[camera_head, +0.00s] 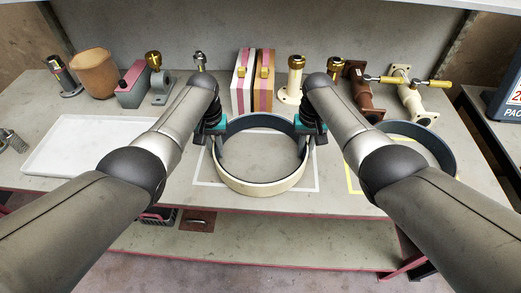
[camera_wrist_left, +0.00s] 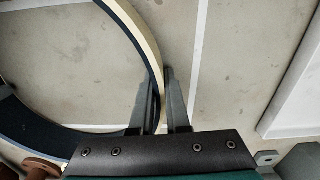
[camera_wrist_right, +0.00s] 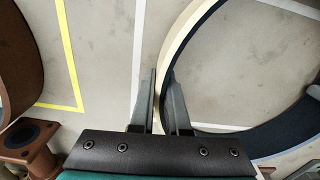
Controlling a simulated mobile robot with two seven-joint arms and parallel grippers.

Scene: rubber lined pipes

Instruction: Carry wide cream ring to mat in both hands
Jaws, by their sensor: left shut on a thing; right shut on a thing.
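The wide cream ring (camera_head: 262,189) has a dark inner lining and lies level over the white outlined square at the bench middle. I cannot tell whether it touches the bench. My left gripper (camera_head: 214,127) is shut on its left wall, and my right gripper (camera_head: 309,127) on its right wall. In the left wrist view, the ring's wall (camera_wrist_left: 147,43) runs between the fingers (camera_wrist_left: 163,88). In the right wrist view, the ring (camera_wrist_right: 181,36) likewise passes between the fingers (camera_wrist_right: 161,88). A flat white tray-like mat (camera_head: 75,146) lies at the left of the bench.
Another wide dark-lined ring (camera_head: 433,143) sits at the right by a yellow outline (camera_head: 352,180), partly behind my right arm. Pipe fittings, a brown pot (camera_head: 96,72) and boxes (camera_head: 243,82) line the back. Bare bench lies between the ring and the mat, partly under my left arm.

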